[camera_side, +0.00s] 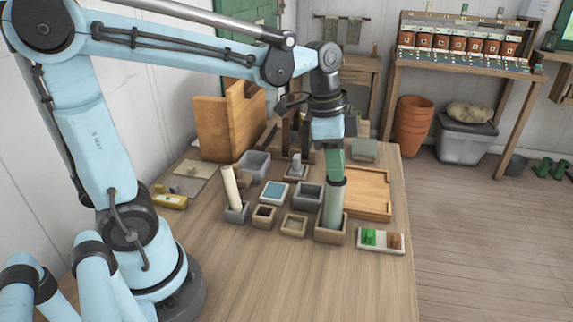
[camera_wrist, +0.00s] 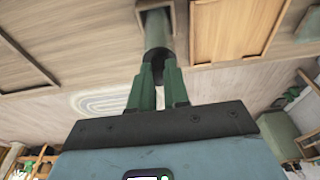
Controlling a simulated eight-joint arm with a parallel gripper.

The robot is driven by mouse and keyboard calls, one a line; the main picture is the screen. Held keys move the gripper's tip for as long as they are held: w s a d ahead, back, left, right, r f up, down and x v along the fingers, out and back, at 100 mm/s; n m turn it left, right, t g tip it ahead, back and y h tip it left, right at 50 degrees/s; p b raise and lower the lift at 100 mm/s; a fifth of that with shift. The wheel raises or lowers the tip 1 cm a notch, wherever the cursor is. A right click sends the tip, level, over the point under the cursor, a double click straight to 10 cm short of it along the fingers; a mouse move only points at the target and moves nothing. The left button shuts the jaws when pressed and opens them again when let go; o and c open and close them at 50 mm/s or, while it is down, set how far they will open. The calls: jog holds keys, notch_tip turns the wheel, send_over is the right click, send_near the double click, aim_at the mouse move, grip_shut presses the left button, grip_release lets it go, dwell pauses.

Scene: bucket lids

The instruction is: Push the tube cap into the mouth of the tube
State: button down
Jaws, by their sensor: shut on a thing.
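The grey-green tube (camera_side: 333,207) stands upright in a square wooden holder (camera_side: 331,235) near the right front of the table. In the wrist view the tube (camera_wrist: 154,27) runs away from my fingers. The dark tube cap (camera_side: 337,182) is at the tube's top end, and it also shows in the wrist view (camera_wrist: 157,53). My gripper (camera_side: 335,172) points down right above the tube, its green fingers (camera_wrist: 157,80) shut on the cap. Cap and tube look in line and touching. I cannot tell how deep the cap sits, as the mouth is hidden.
A wooden tray (camera_side: 368,190) lies close behind and right of the tube. Small boxes (camera_side: 294,224) and a pale roll in a grey holder (camera_side: 232,187) stand to the left. The front table is clear.

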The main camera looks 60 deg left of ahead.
aim_at(327, 178)
jog(key=c, duration=1)
grip_release()
jog(key=shift+c, duration=0.2)
jog(key=shift+c, duration=0.5)
notch_tip(327, 178, up, 7)
jog(key=s+a, duration=0.1)
jog(key=shift+f, duration=0.15)
